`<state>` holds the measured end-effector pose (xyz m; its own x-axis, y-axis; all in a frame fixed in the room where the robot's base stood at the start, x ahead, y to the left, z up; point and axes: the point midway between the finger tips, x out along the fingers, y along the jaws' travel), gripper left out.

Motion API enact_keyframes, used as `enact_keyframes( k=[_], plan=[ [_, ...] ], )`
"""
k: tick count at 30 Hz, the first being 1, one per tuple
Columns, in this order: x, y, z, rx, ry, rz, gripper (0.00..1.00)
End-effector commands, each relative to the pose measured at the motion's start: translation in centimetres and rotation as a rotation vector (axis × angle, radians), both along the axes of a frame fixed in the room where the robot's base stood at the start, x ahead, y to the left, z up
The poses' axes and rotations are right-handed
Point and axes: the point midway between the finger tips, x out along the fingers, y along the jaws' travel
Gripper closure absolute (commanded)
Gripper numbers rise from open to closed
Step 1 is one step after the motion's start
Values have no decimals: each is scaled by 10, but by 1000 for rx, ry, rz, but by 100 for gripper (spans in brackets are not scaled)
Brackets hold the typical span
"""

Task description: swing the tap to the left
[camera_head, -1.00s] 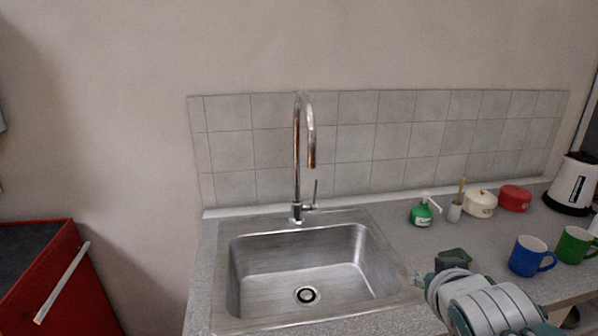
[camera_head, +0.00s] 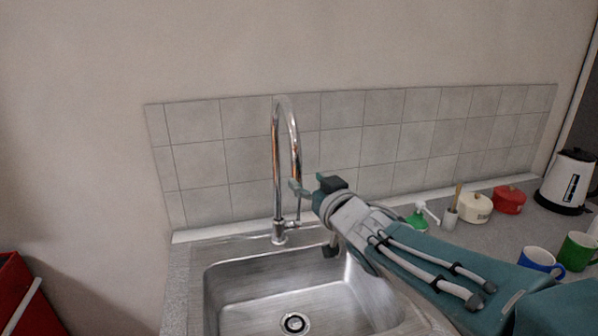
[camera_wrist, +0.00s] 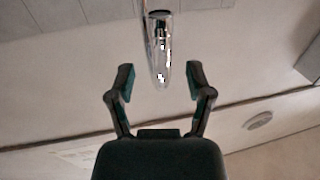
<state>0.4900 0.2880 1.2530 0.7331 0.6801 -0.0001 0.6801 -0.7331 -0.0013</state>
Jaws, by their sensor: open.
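The chrome tap (camera_head: 276,165) stands behind the sink, with a tall curved neck whose spout end comes down toward the front right. My gripper (camera_head: 304,190) reaches in from the right, close to the spout end and partly hiding it. In the wrist view, my gripper (camera_wrist: 162,78) is open, with its two dark fingers apart. The tap's spout (camera_wrist: 158,50) lies between and a little beyond the fingertips, with visible gaps on both sides.
The steel sink (camera_head: 225,290) is below, its right part hidden by my arm.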

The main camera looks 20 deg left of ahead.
Motion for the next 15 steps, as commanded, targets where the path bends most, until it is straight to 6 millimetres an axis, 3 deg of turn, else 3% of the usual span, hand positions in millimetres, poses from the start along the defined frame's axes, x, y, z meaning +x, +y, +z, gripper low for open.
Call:
enact_keyframes(
  k=[7, 15],
  plan=[
    [28, 25, 0, 0, 0, 0, 34],
    [36, 30, 1, 2, 1, -2, 34]
  ],
)
